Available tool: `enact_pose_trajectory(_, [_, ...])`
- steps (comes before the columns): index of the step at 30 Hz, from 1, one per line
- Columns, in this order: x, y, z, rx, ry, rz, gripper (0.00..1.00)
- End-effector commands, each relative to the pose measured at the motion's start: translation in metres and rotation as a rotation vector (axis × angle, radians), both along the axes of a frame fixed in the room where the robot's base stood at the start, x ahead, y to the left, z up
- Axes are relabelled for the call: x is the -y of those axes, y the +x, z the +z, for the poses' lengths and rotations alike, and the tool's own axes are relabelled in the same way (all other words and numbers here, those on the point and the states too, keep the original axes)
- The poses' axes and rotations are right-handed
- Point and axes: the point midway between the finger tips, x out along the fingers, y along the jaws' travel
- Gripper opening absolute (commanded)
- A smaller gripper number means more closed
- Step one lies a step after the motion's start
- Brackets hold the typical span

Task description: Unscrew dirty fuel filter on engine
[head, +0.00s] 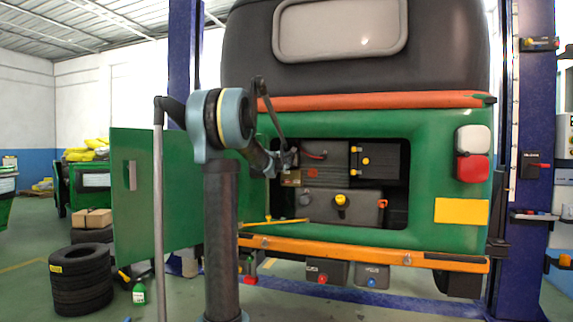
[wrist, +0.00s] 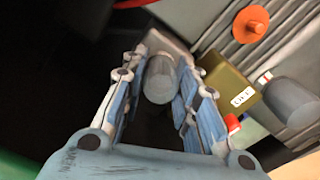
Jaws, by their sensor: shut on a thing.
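In the wrist view, a grey cylindrical filter (wrist: 159,82) sits between the two blue-and-white fingers of my gripper (wrist: 162,62). My gripper is shut on it, with the fingers along its sides. The filter's far end and its mounting are mostly hidden. In the head view, my gripper (head: 290,158) reaches into the left part of the open engine bay of the green rickshaw (head: 440,160), and the filter itself cannot be made out there.
In the wrist view, a second grey cylinder (wrist: 290,100), a gold box (wrist: 232,90) and an orange disc (wrist: 251,24) are to the right. In the head view, the green door (head: 160,205) stands open at left, and stacked tires (head: 80,285) stand on the floor.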

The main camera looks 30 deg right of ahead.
Motion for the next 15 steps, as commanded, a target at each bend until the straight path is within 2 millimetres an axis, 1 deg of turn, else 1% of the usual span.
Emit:
enact_pose_trajectory(5, [-0.0004,0.0017,-0.0005,-0.079,-0.067,0.003,0.07])
enact_pose_trajectory(15, [0.0000,0.0016,-0.0002,-0.094,-0.080,0.002,0.07])
